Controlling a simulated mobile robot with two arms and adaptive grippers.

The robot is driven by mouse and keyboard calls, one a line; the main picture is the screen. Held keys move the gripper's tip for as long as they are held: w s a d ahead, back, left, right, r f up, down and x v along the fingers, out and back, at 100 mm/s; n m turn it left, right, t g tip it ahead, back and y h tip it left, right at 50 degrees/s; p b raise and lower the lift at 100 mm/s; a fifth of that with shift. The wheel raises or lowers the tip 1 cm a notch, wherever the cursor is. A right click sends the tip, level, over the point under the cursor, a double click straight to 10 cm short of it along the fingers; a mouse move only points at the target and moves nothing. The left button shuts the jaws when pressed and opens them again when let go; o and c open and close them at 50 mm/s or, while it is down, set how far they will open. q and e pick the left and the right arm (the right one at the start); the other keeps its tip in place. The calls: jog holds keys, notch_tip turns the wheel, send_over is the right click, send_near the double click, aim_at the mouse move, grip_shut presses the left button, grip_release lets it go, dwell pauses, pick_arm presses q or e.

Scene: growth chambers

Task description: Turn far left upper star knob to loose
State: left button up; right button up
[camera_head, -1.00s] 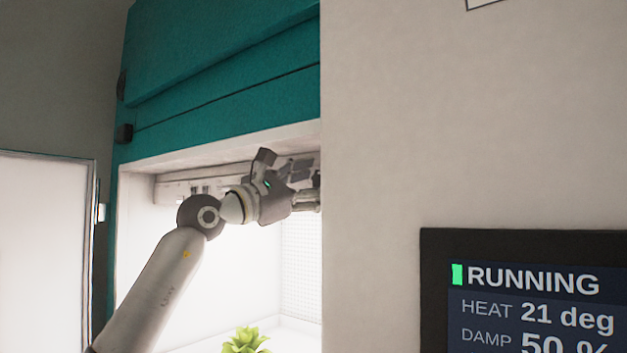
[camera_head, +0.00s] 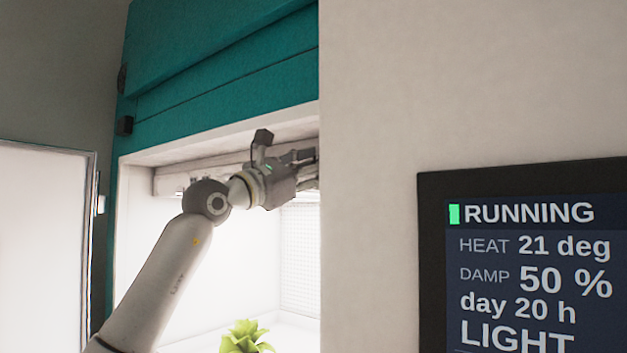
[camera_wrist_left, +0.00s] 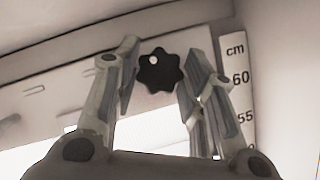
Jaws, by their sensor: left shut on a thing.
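The star knob (camera_wrist_left: 161,71) is black with rounded lobes and a small pale dot near its upper left edge. It shows in the left wrist view, on a pale rail below the chamber ceiling. My left gripper (camera_wrist_left: 165,75) has one finger on each side of the knob and is shut on it. In the head view my left gripper (camera_head: 308,172) reaches into the upper part of the chamber opening. Its fingertips and the knob are hidden there behind the pale wall edge. My right gripper is in neither view.
A scale marked in cm (camera_wrist_left: 237,90) stands right of the knob. A pale wall (camera_head: 380,110) with a RUNNING display (camera_head: 530,265) fills the head view's right side. A green plant (camera_head: 245,338) sits low in the chamber. A teal panel (camera_head: 220,60) is above the opening.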

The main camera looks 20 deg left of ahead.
pick_arm(q)
jog(key=shift+s+d+n+t+y+b, duration=0.1)
jog(key=shift+n+t+y+b, duration=0.2)
jog(key=shift+n+y+b, duration=2.45)
jog(key=shift+d+n+t+y+b, duration=0.25)
jog(key=shift+n+y+b, duration=0.6)
jog(key=shift+n, duration=3.75)
jog(key=shift+s+n+t+y+b, duration=0.1)
jog(key=shift+n+t+y+b, duration=0.25)
jog(key=shift+n+y+b, duration=2.4)
jog(key=shift+n+h+p, duration=0.7)
jog(key=shift+n+h, duration=0.4)
jog(key=shift+h, duration=0.15)
jog(key=shift+r, duration=0.1)
jog(key=o, duration=1)
jog(key=shift+s, duration=0.1)
